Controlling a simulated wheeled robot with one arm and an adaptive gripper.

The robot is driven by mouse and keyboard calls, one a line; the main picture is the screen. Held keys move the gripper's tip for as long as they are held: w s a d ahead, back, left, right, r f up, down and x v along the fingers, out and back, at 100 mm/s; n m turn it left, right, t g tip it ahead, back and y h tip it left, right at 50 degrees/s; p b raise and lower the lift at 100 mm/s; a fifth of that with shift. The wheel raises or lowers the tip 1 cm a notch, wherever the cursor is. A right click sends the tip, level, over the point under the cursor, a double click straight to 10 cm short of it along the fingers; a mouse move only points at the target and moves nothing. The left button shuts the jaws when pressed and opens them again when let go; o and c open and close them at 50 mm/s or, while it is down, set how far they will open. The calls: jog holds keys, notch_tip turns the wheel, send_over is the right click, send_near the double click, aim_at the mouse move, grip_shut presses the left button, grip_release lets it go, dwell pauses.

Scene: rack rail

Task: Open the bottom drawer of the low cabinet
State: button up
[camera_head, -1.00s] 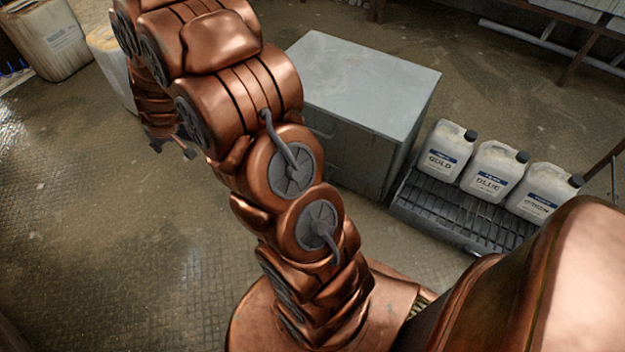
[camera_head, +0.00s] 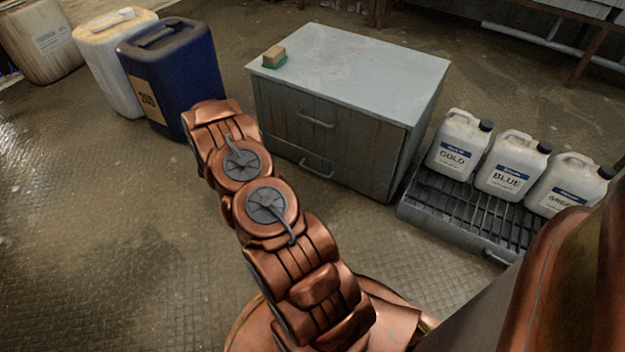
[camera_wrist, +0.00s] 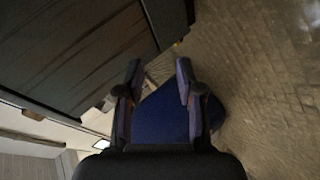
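The low grey cabinet (camera_head: 365,80) stands beyond my arm in the head view, with two drawer fronts facing me. The upper drawer handle (camera_head: 316,119) and the bottom drawer handle (camera_head: 316,168) are both visible, and both drawers look shut. In the wrist view a dark grey panelled surface, apparently the cabinet front (camera_wrist: 75,50), fills the upper left. My gripper (camera_wrist: 160,75) is open and empty there, its two fingers apart, with the cabinet to their left. The gripper is hidden behind my arm in the head view. I cannot tell its distance from the handles.
A blue canister (camera_head: 178,80) stands left of the cabinet; it shows between and beyond my fingers in the wrist view (camera_wrist: 160,115). A green-and-tan block (camera_head: 274,57) lies on the cabinet top.

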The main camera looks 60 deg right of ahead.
jog(key=s+d+f+g+h+b, duration=0.2)
jog(key=s+d+f+b, duration=0.15)
jog(key=s+f, duration=0.3)
jog(key=n+g+h+b, duration=0.1)
jog(key=g+h+b, duration=0.1)
send_near(313, 171)
jog(key=d+f, duration=0.1)
jog(key=d, duration=0.2)
jog(key=shift+w+b+x, duration=0.15)
jog(key=shift+b+x, duration=0.85)
jog(key=shift+x, duration=0.85)
jog(key=shift+w+b+x, duration=0.15)
jog(key=shift+b+x, duration=0.8)
jog(key=shift+x, duration=0.95)
grip_shut()
jog(key=shift+a, duration=0.1)
